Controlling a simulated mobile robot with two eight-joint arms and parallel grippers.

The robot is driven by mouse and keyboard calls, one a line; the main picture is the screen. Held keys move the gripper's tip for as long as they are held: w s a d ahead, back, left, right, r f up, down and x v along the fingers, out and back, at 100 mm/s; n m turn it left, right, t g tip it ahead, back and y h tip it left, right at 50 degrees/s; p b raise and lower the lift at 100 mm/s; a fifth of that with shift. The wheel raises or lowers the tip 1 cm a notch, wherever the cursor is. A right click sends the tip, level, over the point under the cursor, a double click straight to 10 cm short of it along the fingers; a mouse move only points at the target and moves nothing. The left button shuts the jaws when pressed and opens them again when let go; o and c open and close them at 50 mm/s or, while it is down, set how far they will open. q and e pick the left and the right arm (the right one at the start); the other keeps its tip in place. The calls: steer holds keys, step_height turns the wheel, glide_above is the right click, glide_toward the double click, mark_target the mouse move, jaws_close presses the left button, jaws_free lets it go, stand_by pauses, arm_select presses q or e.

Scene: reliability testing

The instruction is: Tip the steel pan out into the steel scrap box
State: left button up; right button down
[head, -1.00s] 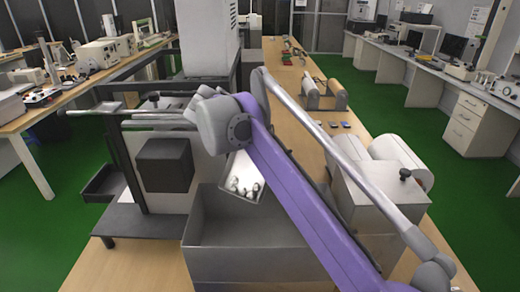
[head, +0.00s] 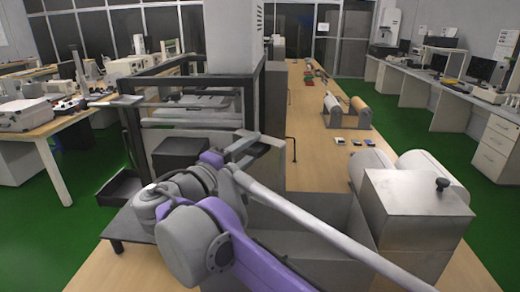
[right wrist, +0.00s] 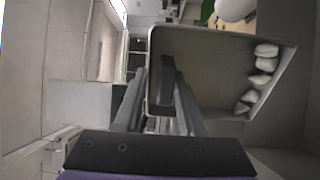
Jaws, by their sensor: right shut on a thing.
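My right gripper (head: 262,146) reaches forward behind the black block, at the left of the scrap box. In the right wrist view its fingers (right wrist: 158,85) are shut on the near end of the steel pan (right wrist: 212,65), a shallow grey tray. Several pale lumps (right wrist: 258,75) lie in the pan, gathered along its right wall. In the head view I cannot make out the pan. The steel scrap box (head: 318,214) is a large open grey box, partly hidden by my purple right arm; its floor is not visible. My left gripper is not in view.
A dark block (head: 180,152) and a dark-framed machine (head: 190,110) stand left of the box. A steel case with a black knob (head: 415,215) and white cylinders (head: 372,165) stand to the right.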

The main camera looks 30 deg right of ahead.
steer(key=s+a+f+t+h+b, duration=0.3)
steer(key=s+a+f+h+b, duration=0.1)
steer(key=a+h+b, duration=0.1)
steer(key=shift+a+f+h, duration=0.15)
steer(key=shift+a+h, duration=0.55)
steer(key=shift+a, duration=0.7)
steer(key=shift+t, duration=0.4)
